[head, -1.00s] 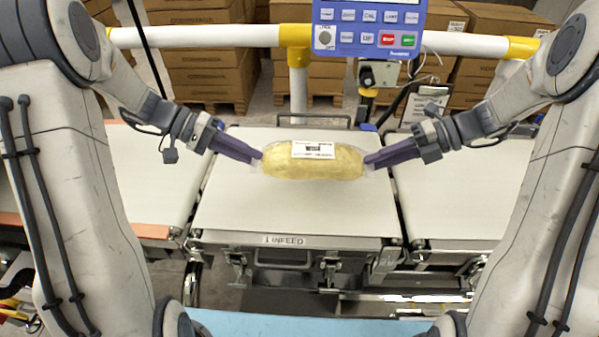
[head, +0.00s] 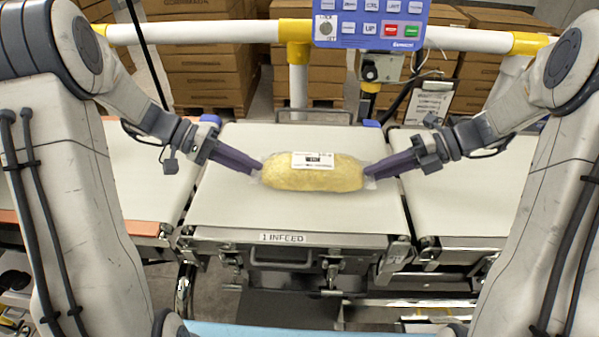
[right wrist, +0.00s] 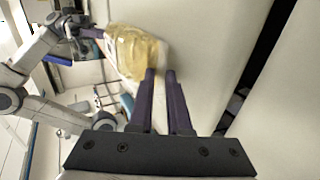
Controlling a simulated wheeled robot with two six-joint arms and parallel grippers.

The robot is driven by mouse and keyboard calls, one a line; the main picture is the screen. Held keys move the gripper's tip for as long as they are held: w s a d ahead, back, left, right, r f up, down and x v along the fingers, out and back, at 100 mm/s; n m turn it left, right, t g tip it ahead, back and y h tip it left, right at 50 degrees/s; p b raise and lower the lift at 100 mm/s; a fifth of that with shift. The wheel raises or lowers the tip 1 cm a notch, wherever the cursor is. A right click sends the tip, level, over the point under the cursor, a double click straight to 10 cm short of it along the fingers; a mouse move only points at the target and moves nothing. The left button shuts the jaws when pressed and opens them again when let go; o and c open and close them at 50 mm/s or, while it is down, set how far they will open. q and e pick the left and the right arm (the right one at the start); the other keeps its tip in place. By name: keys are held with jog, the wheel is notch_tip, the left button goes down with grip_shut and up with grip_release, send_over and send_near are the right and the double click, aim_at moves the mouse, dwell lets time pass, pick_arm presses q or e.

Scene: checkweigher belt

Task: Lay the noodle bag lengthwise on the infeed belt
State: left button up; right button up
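The noodle bag (head: 312,176), a yellow pack with clear ends and a white label on top, is over the middle of the infeed belt (head: 300,216). Its long side runs left to right in the head view. I cannot tell whether its underside touches the belt. My left gripper (head: 259,170) is closed at its left clear end. My right gripper (head: 371,173) is closed at its right clear end. In the right wrist view, the right fingers (right wrist: 160,74) are close together at the end of the bag (right wrist: 136,50).
White belt sections lie left (head: 150,175) and right (head: 455,190) of the infeed belt. A blue control panel (head: 370,22) and a white rail (head: 210,33) stand behind. Stacked cartons (head: 205,75) are further back. The belt in front of the bag is clear.

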pick_arm(q)
jog(key=o, duration=0.4)
jog(key=shift+s+d+r, duration=0.1)
jog(key=shift+d, duration=0.1)
pick_arm(e)
jog(key=o, duration=0.4)
jog(key=shift+a+r, duration=0.1)
jog(key=shift+a, duration=0.15)
jog(key=shift+d, duration=0.1)
pick_arm(q)
jog(key=shift+a, duration=0.15)
pick_arm(e)
jog(key=shift+d, duration=0.1)
pick_arm(q)
jog(key=shift+a, duration=0.1)
jog(key=shift+a+r, duration=0.15)
jog(key=shift+a, duration=0.15)
jog(key=v, duration=0.6)
jog(key=shift+a+r, duration=0.2)
jog(key=shift+a+r+p, duration=0.2)
jog(key=shift+r+p, duration=0.05)
jog(key=shift+p, duration=0.05)
notch_tip(320, 180, up, 15)
jog(key=p, duration=1.5)
jog(key=shift+r, duration=0.1)
pick_arm(e)
notch_tip(320, 180, up, 15)
jog(key=shift+r, duration=0.2)
